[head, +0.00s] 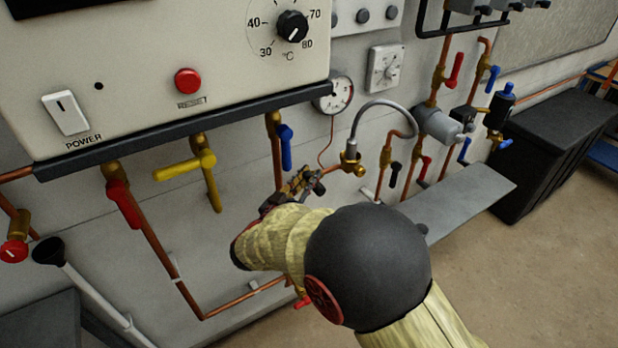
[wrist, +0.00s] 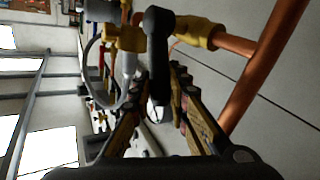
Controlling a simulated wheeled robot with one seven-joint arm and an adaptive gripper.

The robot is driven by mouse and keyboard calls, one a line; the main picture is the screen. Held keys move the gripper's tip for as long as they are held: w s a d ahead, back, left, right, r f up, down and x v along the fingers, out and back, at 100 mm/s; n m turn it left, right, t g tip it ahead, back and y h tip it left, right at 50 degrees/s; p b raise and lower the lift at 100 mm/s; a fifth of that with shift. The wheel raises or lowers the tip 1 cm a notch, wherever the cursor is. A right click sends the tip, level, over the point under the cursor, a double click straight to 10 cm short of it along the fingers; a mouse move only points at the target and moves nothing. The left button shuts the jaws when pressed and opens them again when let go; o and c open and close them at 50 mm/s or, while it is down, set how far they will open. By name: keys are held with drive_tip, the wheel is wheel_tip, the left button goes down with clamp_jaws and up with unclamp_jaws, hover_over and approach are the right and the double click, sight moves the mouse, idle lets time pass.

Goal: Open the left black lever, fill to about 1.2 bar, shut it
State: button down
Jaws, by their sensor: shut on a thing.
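The left black lever (wrist: 157,50) stands large in the wrist view, with its grip reaching down between the fingers of my gripper (wrist: 158,90). The lever lies across the line of the copper pipe beside it. In the head view my gripper (head: 307,182) is at the left brass valve (head: 350,165) of the grey filling hose (head: 378,103), and my arm hides part of this area. My gripper is shut on the lever. The round white pressure gauge (head: 337,93) hangs above; its reading is too small to tell.
A second black lever (head: 395,173) hangs to the right. A blue lever (head: 286,146), a yellow lever (head: 184,166) and a red lever (head: 124,204) are to the left. A grey shelf (head: 470,208) lies at the right, and a black bin (head: 560,150) stands beyond it.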

drive_tip(key=shift+r+p, duration=0.15)
drive_tip(key=shift+p, duration=0.15)
drive_tip(key=g+p, duration=0.1)
drive_tip(key=p, duration=0.2)
drive_tip(key=shift+w+d+r+m+y, duration=0.25)
drive_tip(key=shift+d+r+m+y, duration=0.05)
drive_tip(key=shift+d+r+y, duration=0.1)
drive_tip(key=d+m+g+y+p, duration=0.1)
drive_tip(key=p, duration=0.4)
drive_tip(key=shift+w+r+g+p, duration=0.1)
drive_tip(key=shift+w+g+p, duration=0.2)
drive_tip(key=shift+w+p, duration=0.1)
drive_tip(key=shift+w+d+g+p, duration=0.2)
drive_tip(key=shift+g+p, duration=0.1)
drive_tip(key=shift+p, duration=0.35)
drive_tip(key=shift+f, duration=0.2)
drive_tip(key=c, duration=1.8)
unclamp_jaws()
drive_tip(key=shift+o, duration=0.6)
drive_tip(key=shift+s, duration=0.15)
